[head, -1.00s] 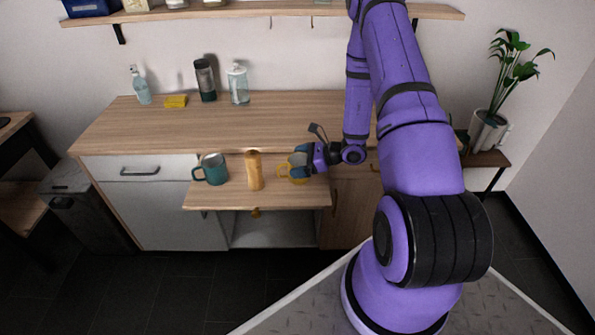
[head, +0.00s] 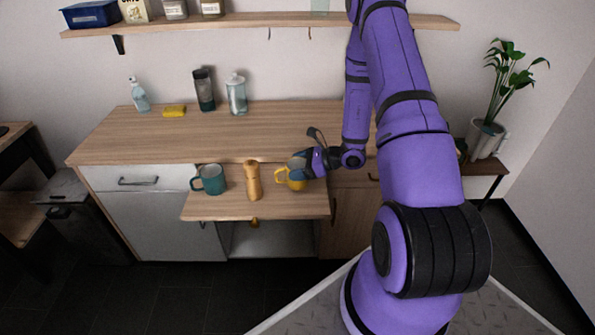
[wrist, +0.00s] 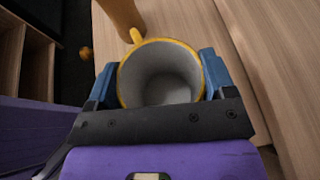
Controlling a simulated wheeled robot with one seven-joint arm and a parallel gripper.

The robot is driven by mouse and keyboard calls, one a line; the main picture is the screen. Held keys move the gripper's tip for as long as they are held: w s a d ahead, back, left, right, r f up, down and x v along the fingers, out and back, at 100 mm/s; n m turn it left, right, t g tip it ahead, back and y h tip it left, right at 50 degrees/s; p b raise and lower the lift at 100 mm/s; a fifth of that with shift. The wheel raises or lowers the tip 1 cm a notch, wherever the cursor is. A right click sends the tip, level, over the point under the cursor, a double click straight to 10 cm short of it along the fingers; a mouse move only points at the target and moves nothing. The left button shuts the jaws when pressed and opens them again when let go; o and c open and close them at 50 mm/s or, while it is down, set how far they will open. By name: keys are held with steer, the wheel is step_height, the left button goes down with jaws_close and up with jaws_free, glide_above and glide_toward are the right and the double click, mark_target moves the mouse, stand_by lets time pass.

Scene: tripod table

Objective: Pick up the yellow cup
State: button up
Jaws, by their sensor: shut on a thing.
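The yellow cup (head: 283,179) is at the right end of the pull-out board, its handle facing left. In the wrist view the cup (wrist: 160,80) shows its yellow rim and empty grey inside, with the handle at the top. My gripper (head: 297,170) is shut on the cup from the right. In the wrist view, the blue fingers of my gripper (wrist: 158,82) press on both sides of the cup. The fingers partly cover it in the head view. I cannot tell whether its base touches the board.
A wooden mill (head: 254,181) stands just left of the cup, and a teal mug (head: 211,180) stands farther left. The pull-out board (head: 230,211) juts out below the wooden counter (head: 200,135). Bottles and a yellow sponge (head: 174,112) stand at the counter's back.

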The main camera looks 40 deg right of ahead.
steer(key=shift+s+d+r, duration=0.1)
steer(key=shift+s+r, duration=0.4)
steer(key=shift+r, duration=0.4)
steer(key=s+d+r, duration=0.1)
steer(key=s+d, duration=0.1)
steer(key=s, duration=1.2)
steer(key=shift+s+r, duration=0.15)
steer(key=shift+s, duration=0.25)
steer(key=shift+d, duration=0.1)
